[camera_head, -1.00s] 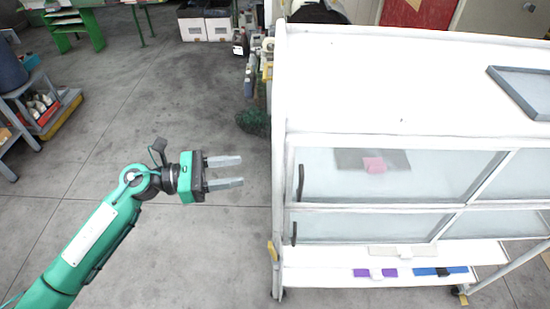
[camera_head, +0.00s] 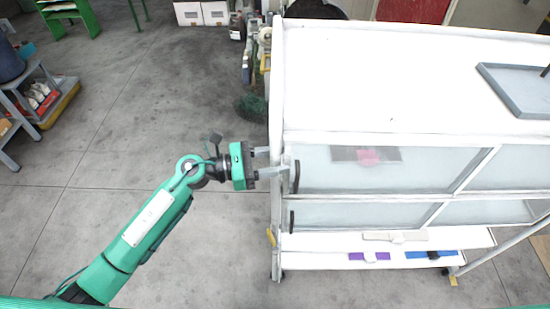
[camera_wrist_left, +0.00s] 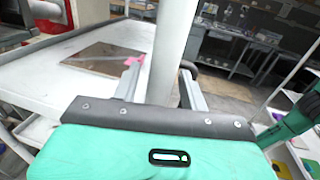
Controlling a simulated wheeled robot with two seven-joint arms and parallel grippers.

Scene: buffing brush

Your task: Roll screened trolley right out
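The screened trolley (camera_head: 400,80) is white with frosted panels (camera_head: 375,175) on its near side and stands on the right of the head view. Its left corner post (camera_head: 276,205) is upright. My left gripper (camera_head: 272,163) is at that post, left of a dark door handle (camera_head: 295,177). In the left wrist view the gripper (camera_wrist_left: 160,85) is open, with the white post (camera_wrist_left: 177,45) between its fingers. Gaps seem to show on both sides; contact cannot be told. My right gripper is in neither view.
A grey-blue tray (camera_head: 520,90) lies on the trolley's top. A purple item (camera_head: 370,257) and a blue one (camera_head: 430,254) lie on its bottom shelf. A grey step stand (camera_head: 40,95) stands at far left. The floor (camera_head: 120,130) left of the trolley is largely clear.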

